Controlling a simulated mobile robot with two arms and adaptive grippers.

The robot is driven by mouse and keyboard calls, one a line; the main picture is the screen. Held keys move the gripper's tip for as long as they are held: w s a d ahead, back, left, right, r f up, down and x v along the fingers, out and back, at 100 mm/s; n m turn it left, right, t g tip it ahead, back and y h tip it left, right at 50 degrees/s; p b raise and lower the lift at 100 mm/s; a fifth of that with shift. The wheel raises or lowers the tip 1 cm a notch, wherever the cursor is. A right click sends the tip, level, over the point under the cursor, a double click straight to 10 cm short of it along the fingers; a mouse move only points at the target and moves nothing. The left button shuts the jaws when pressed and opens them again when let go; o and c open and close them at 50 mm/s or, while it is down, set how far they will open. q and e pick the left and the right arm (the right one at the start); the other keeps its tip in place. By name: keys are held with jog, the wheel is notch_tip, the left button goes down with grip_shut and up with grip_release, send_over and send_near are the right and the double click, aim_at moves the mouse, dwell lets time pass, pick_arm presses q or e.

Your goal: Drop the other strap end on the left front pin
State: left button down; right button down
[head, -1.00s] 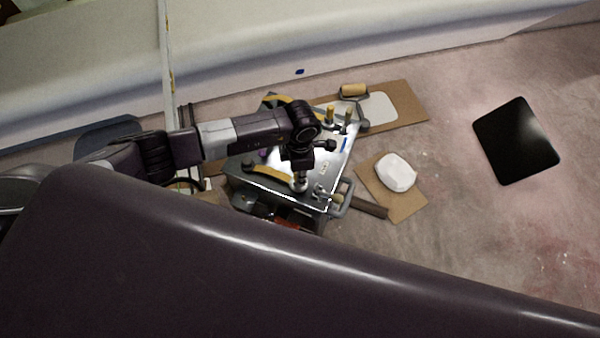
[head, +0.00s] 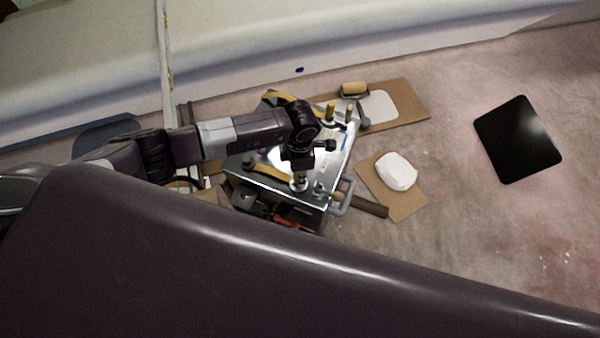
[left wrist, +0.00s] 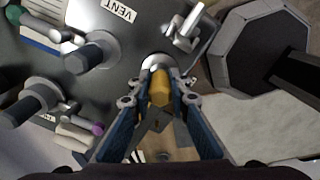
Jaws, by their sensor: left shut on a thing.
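My left gripper (head: 299,182) reaches down from its arm over the front edge of a grey metal panel (head: 275,187). In the left wrist view its two blue fingers (left wrist: 160,85) are shut on a yellow strap end (left wrist: 160,90), with a dark piece below it. A round pale metal disc (left wrist: 158,62) lies just beyond the fingertips; whether the strap end touches a pin there is hidden. In the head view the front yellow strap (head: 268,171) runs left from the gripper. Another yellow strap (head: 278,97) lies at the back. My right gripper is not in view.
Dark posts (left wrist: 90,55) and a metal fitting (left wrist: 183,28) stand near the fingers.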

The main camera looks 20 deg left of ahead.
pick_arm(q)
jog(key=shift+f, duration=0.2)
jog(key=c, duration=1.2)
grip_release()
jog(key=shift+r, duration=0.1)
jog(key=shift+r+p, duration=3.1)
jog(key=shift+r, duration=1.1)
